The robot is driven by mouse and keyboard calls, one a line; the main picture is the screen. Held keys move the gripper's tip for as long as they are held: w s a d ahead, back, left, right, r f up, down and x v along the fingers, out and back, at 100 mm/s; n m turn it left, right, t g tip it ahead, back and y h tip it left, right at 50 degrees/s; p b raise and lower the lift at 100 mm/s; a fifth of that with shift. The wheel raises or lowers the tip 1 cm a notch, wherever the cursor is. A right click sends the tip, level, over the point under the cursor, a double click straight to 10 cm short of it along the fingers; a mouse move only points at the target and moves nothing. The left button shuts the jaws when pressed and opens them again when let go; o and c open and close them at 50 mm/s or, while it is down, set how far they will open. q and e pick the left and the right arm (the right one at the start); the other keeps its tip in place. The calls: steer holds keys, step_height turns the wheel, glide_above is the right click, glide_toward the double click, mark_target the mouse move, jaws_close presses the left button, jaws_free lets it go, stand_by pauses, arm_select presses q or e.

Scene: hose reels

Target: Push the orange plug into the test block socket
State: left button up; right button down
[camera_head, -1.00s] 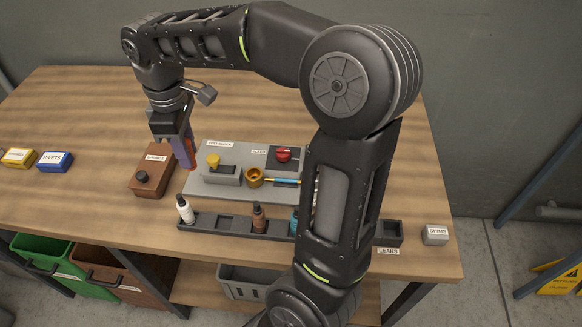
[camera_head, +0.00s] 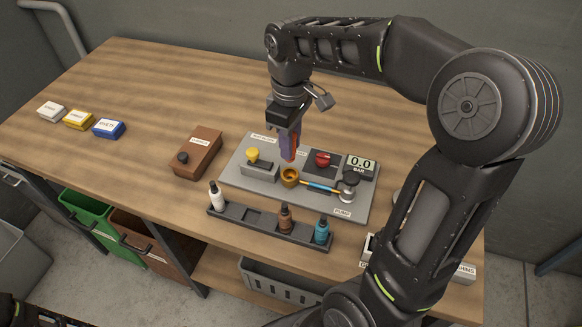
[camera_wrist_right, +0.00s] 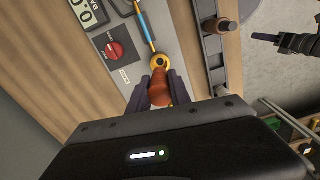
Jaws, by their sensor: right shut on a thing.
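My right gripper (camera_head: 288,150) points down over the grey test block (camera_head: 233,180). It is shut on the orange plug, a reddish-orange cylinder (camera_wrist_right: 160,88) seen between the fingers in the right wrist view. A brass ring-shaped socket (camera_head: 290,178) stands on the block just below the plug's tip; it also shows in the right wrist view (camera_wrist_right: 159,60). In the head view the tip appears slightly above the ring; in the wrist view they overlap, so I cannot tell whether they touch. A dark gripper (camera_wrist_right: 282,41), apparently my left, shows over the floor; its jaws are unclear.
A yellow knob (camera_head: 252,154), red knob (camera_head: 323,159), gauge (camera_head: 361,166) and blue hose (camera_head: 320,187) are on the block. A bottle rack (camera_head: 258,229) lies in front. A brown box (camera_head: 198,153) is left; the wooden table (camera_head: 150,90) is clear behind.

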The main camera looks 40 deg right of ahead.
steer(key=shift+f, duration=1.75)
steer(key=shift+f+p, duration=0.4)
steer(key=shift+f, duration=1.45)
steer(key=shift+f, duration=0.25)
steer(key=c, duration=1.2)
jaws_free()
steer(key=shift+r, duration=0.1)
step_height(320, 180, up, 12)
steer(key=shift+r+b, duration=0.2)
steer(key=shift+b, duration=0.25)
